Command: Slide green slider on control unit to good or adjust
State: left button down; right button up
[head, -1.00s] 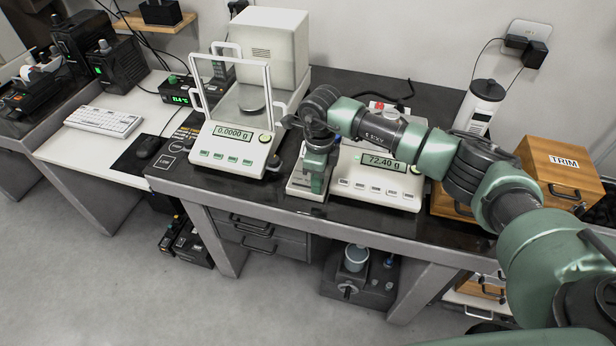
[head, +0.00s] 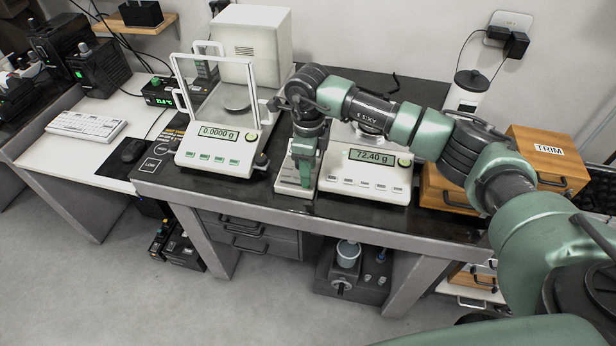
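The control unit (head: 287,184) is a narrow pale box on the dark bench, between the two balances. My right gripper (head: 304,182) points down over it, with green fingers at or just above its top face. The gripper hides much of that face, and I cannot make out the green slider or its labels. The fingers overlap in this view, so their gap does not show. I cannot tell whether they touch the slider. My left gripper is out of view.
The left balance (head: 205,158) reads 0.0000 g, and the right balance (head: 350,182) reads 72.40 g. Both stand close beside the control unit. A wooden TRIM box (head: 535,145) is at the right. A keyboard (head: 87,126) and mouse (head: 133,150) lie on the left table.

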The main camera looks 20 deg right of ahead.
jog(key=shift+r+b, duration=0.3)
jog(key=shift+r, duration=1.75)
